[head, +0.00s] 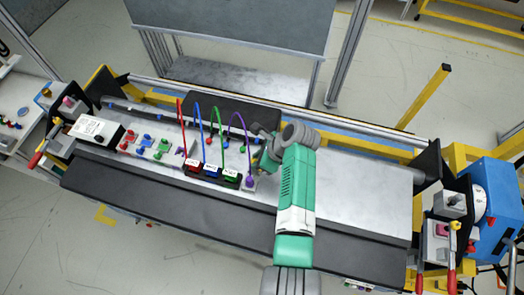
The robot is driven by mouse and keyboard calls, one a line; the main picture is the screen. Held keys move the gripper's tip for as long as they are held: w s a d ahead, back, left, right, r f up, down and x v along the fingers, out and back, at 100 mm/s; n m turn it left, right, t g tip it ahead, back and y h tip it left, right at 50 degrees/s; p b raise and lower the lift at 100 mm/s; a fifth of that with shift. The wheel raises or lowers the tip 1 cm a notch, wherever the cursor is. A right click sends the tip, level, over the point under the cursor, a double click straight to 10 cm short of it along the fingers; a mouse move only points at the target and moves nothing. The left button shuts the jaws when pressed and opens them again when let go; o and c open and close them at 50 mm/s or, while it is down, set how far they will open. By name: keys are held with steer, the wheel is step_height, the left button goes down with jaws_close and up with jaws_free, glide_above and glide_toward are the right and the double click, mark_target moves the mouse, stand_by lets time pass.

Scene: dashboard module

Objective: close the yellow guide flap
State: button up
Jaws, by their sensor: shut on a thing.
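My gripper (259,146) is over the right part of the dashboard module, just right of the purple cable. It is small in the head view and partly hidden by my grey wrist. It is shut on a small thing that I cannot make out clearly. A small yellow part (255,161) shows right at the fingertips. It may be the guide flap, but its hinge and angle are too small to tell.
Red, blue, green and purple cables (238,117) arch up left of my gripper. Labelled connector blocks (211,169) stand below them. A yellow post (425,97) rises at the right. The grey panel (353,190) right of my arm is clear.

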steer(key=h, duration=0.1)
steer(key=a+h, duration=0.1)
steer(key=h, duration=0.1)
steer(key=shift+w+a+f+g+p, duration=0.2)
steer(key=shift+a+f+g+p, duration=0.1)
steer(key=shift+f+g, duration=0.1)
steer(key=shift+w+a+f+g+h+b, duration=0.1)
steer(key=shift+a+f+g+h+b, duration=0.2)
steer(key=shift+h+b, duration=0.6)
steer(key=shift+a+f+g+h+b, duration=0.1)
steer(key=shift+a+f+h+b, duration=0.35)
steer(key=shift+h, duration=0.65)
steer(key=shift+d, duration=0.15)
steer(key=o, duration=0.8)
steer(key=shift+c, duration=0.2)
steer(key=shift+r, duration=0.1)
step_height(320, 180, up, 8)
steer(key=shift+a, duration=0.4)
steer(key=shift+w, duration=0.15)
